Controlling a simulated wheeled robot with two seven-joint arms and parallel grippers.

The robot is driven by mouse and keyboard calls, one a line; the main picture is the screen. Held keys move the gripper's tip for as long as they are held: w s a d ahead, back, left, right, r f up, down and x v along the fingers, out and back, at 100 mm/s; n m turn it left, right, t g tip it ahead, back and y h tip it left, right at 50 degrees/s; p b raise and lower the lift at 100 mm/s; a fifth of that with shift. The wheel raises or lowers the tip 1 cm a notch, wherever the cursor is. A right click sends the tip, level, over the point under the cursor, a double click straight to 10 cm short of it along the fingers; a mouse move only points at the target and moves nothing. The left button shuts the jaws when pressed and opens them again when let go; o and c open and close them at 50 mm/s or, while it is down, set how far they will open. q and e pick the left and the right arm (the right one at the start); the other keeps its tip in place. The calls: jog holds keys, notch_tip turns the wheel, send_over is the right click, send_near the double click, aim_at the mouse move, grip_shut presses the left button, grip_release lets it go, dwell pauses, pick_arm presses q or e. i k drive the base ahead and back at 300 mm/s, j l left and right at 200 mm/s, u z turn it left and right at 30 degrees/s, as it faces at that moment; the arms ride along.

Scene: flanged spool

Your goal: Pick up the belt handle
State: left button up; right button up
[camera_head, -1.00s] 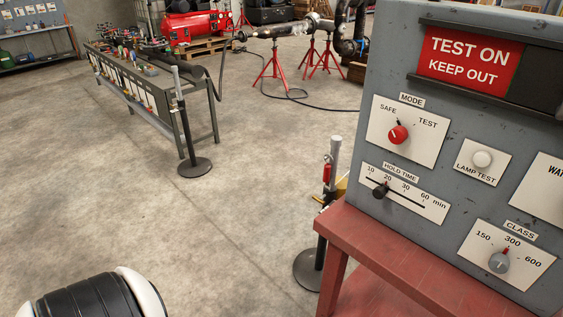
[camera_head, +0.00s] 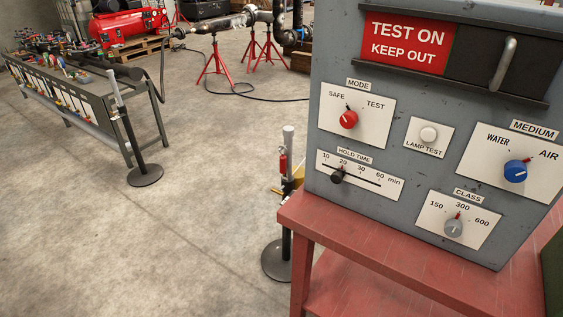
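A near stanchion post (camera_head: 286,243) stands upright on a round dark base, left of the red table. Its top is a light grey cylinder (camera_head: 288,139). A small red part (camera_head: 283,163) sits on the post's left side below the top; it may be the belt handle, but it is too small to be sure. A yellow piece (camera_head: 298,171) shows behind the post, partly hidden by the grey panel. A second stanchion post (camera_head: 130,138) stands at the left in front of the long bench. No belt between the posts is visible. Neither gripper is in view.
A grey control panel (camera_head: 330,203) with knobs and a "TEST ON KEEP OUT" sign stands on a red table (camera_head: 400,268) at the right. A long bench (camera_head: 75,105) is at the left. Red pipe stands (camera_head: 216,60) are behind. The concrete floor between is clear.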

aim_at(283, 157)
jog(key=i+j+z, duration=0.25)
jog(key=i+j, duration=0.2)
jog(key=j, duration=0.25)
jog(key=i+j+z, duration=0.15)
jog(key=j, duration=0.2)
jog(key=i+j+z, duration=0.1)
jog(key=j, duration=0.3)
jog(key=i+j+z, duration=0.15)
jog(key=i+j, duration=0.15)
jog(key=j, duration=0.15)
